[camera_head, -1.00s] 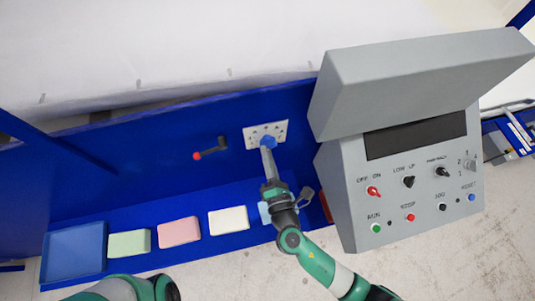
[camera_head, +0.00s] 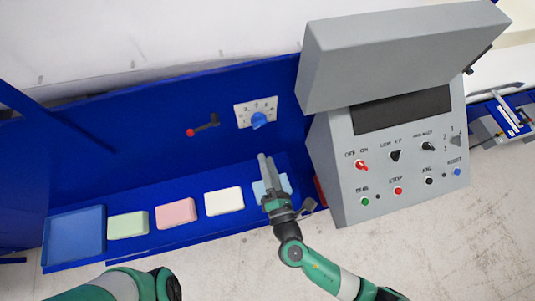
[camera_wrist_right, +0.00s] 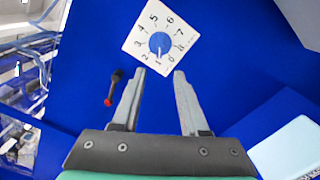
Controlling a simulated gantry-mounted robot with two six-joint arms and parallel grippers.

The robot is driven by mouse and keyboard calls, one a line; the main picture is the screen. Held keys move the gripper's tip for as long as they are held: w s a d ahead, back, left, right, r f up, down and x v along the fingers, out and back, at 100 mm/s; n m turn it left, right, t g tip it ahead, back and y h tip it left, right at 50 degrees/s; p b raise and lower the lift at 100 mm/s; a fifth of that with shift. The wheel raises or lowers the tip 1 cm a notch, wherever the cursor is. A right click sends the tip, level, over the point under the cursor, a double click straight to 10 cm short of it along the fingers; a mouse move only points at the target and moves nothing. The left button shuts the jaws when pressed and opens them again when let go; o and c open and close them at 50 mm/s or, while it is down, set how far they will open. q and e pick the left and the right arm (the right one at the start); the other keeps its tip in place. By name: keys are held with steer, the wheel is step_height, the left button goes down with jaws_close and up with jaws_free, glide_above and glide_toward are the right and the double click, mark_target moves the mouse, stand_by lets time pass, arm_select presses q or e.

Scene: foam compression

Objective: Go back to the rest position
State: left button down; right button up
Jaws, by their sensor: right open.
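My right gripper (camera_head: 265,160) is open and empty, above the blue shelf and below the dial, apart from it. In the right wrist view its two fingers (camera_wrist_right: 159,75) are spread with only the blue panel between them.
Green (camera_head: 128,224), pink (camera_head: 176,213), white (camera_head: 224,201) and light blue (camera_head: 284,183) foam blocks lie along the shelf beside a blue tray (camera_head: 74,233). A red-tipped lever (camera_head: 205,126) is on the panel. A grey control console (camera_head: 395,120) stands close on the right.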

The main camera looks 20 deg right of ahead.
arm_select(q)
steer(key=shift+s, duration=0.35)
arm_select(e)
steer(key=shift+s+a, duration=0.1)
steer(key=shift+s, duration=0.6)
steer(key=shift+w, duration=0.1)
